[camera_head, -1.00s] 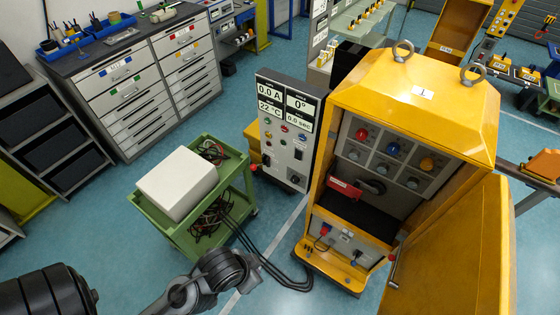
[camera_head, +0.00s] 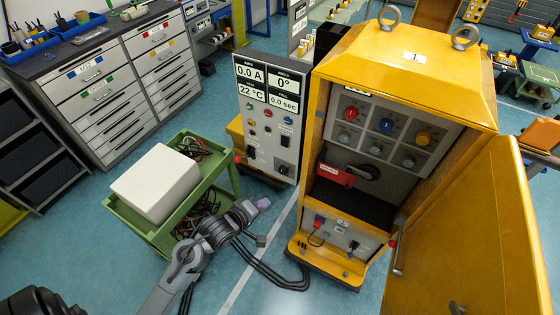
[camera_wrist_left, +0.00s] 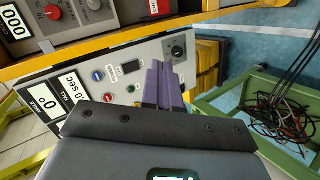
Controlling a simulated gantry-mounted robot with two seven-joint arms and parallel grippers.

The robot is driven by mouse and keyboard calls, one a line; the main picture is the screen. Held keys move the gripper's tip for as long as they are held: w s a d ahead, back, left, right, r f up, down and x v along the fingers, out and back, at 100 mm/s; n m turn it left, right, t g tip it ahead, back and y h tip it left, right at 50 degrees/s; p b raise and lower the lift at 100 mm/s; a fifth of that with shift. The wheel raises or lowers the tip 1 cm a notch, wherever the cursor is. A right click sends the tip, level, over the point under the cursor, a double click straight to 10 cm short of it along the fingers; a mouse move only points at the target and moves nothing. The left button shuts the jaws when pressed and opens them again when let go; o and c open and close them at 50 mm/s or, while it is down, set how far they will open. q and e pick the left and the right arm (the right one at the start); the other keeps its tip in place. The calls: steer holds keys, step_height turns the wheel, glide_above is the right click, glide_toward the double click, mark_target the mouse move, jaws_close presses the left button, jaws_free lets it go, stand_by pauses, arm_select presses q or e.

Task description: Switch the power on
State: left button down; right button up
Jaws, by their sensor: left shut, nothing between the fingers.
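The grey control panel (camera_head: 268,118) stands left of the yellow cabinet and has displays reading 0.0 A, 0°, 22 °C and 0.0 sec. It has coloured buttons, a black switch (camera_head: 285,140) and a knob low down. In the left wrist view the panel (camera_wrist_left: 88,112) lies ahead, with a black switch (camera_wrist_left: 131,67) and a black rotary knob (camera_wrist_left: 178,50). My left gripper (camera_head: 263,203) has purple fingers, shut and empty, below and in front of the panel, apart from it in the head view. In the wrist view its fingertips (camera_wrist_left: 163,66) point toward the panel near the knob.
The yellow cabinet (camera_head: 408,75) stands open, its door (camera_head: 470,230) swung out to the right. A green cart (camera_head: 150,232) carries a white box (camera_head: 156,182) left of the panel. Black cables (camera_head: 270,270) lie on the floor.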

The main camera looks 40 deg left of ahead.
arm_select(q)
steer(key=w+a+f+n+t+y+b, duration=0.2)
steer(key=w+a+f+n+t+b, duration=0.2)
steer(key=w+a+b, duration=0.7)
steer(key=shift+w+f+n+b, duration=0.15)
steer(key=shift+w+n+b, duration=0.3)
steer(key=shift+b, duration=2.05)
steer(key=b, duration=0.2)
glide_toward(284, 146)
steer(key=x, duration=0.6)
steer(key=shift+w+a, duration=0.1)
steer(key=shift+w, duration=0.3)
